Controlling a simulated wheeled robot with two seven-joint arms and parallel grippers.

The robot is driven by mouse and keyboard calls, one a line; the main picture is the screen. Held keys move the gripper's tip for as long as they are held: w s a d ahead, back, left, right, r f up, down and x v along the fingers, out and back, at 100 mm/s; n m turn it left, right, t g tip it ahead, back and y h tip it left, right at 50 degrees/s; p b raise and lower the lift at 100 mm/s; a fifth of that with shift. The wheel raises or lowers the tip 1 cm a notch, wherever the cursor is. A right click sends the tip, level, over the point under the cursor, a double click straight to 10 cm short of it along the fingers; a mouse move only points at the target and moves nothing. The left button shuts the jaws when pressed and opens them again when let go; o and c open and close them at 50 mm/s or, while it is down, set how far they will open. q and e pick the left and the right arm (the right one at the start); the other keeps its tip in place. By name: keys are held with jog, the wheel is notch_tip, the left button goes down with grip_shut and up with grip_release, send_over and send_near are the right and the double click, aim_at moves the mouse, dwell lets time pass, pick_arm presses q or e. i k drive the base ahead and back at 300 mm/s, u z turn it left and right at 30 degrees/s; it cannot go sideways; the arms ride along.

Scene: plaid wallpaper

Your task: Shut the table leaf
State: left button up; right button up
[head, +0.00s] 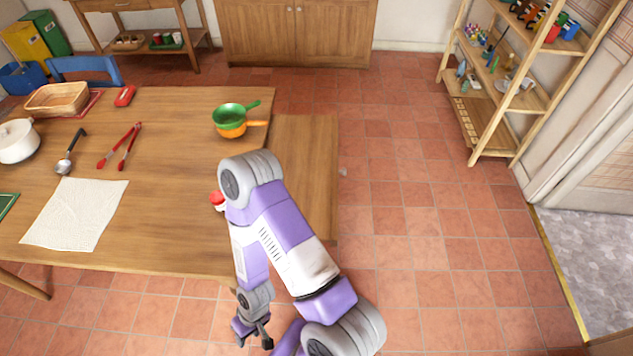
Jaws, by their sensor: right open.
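The wooden table (170,170) fills the left of the head view. Its leaf (308,165) sticks out from the table's right side, a plain wooden panel with nothing seen on it. A small grey knob-like piece (343,172) shows at the leaf's outer edge. My right arm crosses in front of the leaf's near part and hides it along with the table's near right corner. My right gripper (254,338) hangs low at the bottom of the view, near side of the table, open and empty, apart from the leaf. My left gripper is not in view.
Green and orange pans (232,120) sit on the table near the leaf. A red-topped item (217,199) is partly hidden by my arm. A cloth (75,213), ladle (70,152) and tongs (121,147) lie farther left. Tiled floor right of the leaf is clear up to a shelf (490,120).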

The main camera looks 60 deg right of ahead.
aim_at(306, 148)
jog(key=u, duration=0.05)
jog(key=k, duration=1.2)
jog(key=z, duration=1.6)
jog(key=i, duration=0.5)
jog(key=u, duration=0.1)
jog(key=k, duration=0.6)
jog(key=z, duration=0.25)
jog(key=i, duration=1.2)
jog(key=u, duration=0.35)
